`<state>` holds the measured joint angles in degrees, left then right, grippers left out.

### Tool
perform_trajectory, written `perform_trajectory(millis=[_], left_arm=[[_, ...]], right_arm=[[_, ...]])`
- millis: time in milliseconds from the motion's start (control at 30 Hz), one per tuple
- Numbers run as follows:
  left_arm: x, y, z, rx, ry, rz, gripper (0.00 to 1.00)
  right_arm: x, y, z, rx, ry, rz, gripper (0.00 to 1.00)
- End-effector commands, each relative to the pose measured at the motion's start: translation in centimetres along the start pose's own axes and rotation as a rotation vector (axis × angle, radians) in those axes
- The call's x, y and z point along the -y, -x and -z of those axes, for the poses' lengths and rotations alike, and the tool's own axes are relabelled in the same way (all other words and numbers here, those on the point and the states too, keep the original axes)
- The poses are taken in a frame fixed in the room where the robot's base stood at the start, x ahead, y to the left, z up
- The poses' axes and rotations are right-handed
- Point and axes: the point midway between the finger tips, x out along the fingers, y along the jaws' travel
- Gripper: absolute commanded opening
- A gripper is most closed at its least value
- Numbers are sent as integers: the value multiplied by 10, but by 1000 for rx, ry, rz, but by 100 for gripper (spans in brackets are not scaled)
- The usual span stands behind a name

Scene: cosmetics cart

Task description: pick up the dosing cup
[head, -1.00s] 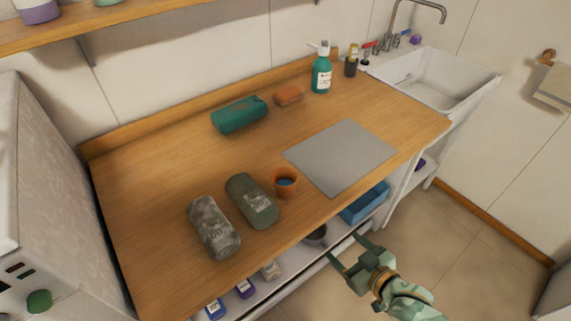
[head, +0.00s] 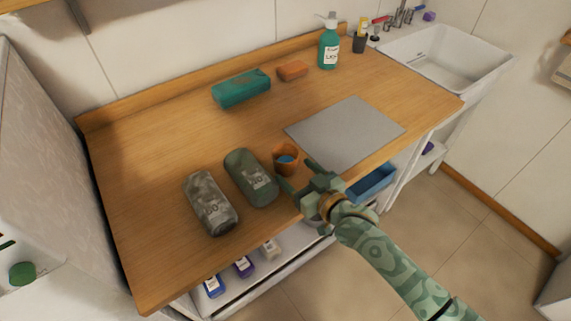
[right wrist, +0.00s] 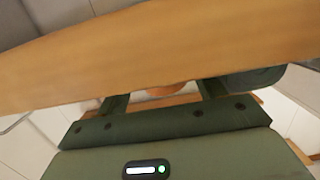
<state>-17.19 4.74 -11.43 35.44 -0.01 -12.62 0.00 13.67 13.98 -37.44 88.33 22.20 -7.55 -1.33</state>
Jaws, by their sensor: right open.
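A small orange-brown cup (head: 285,171) with something blue inside stands upright on the wooden counter near its front edge; I take it as the dosing cup. My right gripper (head: 296,175) is open at the counter's front edge, its fingers pointing at the cup. They look just short of it; I cannot tell whether either touches it. In the right wrist view, a sliver of the cup (right wrist: 172,91) shows between the fingers of the open gripper (right wrist: 163,97). The wooden board hides most of the cup there. My left gripper is not in view.
A dark green labelled container (head: 250,178) lies close left of the cup, with a mottled grey one (head: 210,204) beyond. A grey mat (head: 345,132) lies to the right. A teal pouch (head: 241,89), orange block (head: 292,71) and pump bottle (head: 328,45) are farther back.

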Motion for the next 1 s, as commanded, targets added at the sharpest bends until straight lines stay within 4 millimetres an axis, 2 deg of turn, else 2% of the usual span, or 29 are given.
perform_trajectory(millis=[100,200,433,467,567,1000], left_arm=[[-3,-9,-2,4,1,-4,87],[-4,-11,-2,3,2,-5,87],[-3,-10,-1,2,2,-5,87],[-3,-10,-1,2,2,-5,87],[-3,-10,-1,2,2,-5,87],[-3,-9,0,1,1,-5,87]], right_arm=[[0,-20,-2,-1,-1,0,69],[0,-29,-2,0,0,-1,69],[0,-31,0,0,1,-1,69],[0,-31,0,0,1,-1,63],[0,-30,0,0,1,-1,35],[0,-30,2,0,1,-1,35]])
